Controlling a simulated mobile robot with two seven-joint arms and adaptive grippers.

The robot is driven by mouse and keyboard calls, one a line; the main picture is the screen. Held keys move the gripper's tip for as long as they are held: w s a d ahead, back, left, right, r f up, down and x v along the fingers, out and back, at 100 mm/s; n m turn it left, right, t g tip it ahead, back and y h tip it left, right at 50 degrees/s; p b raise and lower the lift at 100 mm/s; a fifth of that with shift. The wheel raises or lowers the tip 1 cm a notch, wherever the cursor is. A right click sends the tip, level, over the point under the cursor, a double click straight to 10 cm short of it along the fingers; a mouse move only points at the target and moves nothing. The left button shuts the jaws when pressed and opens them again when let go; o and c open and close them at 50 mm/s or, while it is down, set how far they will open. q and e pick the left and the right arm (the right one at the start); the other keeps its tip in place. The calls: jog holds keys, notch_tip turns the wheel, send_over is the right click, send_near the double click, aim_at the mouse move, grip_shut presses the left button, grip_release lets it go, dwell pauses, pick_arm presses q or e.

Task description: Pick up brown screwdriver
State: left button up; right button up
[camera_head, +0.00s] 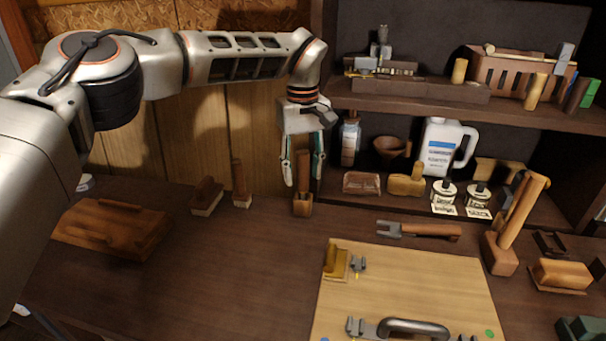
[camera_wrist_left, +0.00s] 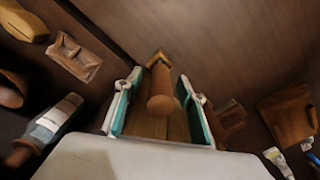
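A tool with a round brown handle (camera_head: 303,172) stands upright in a small wooden block (camera_head: 302,205) at the back of the bench. I take it for the brown screwdriver; its lower end is hidden. My left gripper (camera_head: 303,181) points down over it, open, with one teal-lined finger on each side of the handle. In the left wrist view the handle (camera_wrist_left: 161,90) lies between the open fingers (camera_wrist_left: 159,77), with a visible gap on both sides. My right gripper is not in view.
Brushes (camera_head: 207,195) and another upright handle (camera_head: 239,180) stand left of the tool. The shelf unit (camera_head: 420,112) rises close on the right, with a white jug (camera_head: 440,148). A light board (camera_head: 400,285) lies in front.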

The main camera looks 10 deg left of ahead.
pick_arm(q)
grip_shut()
jog(key=shift+r, duration=0.15)
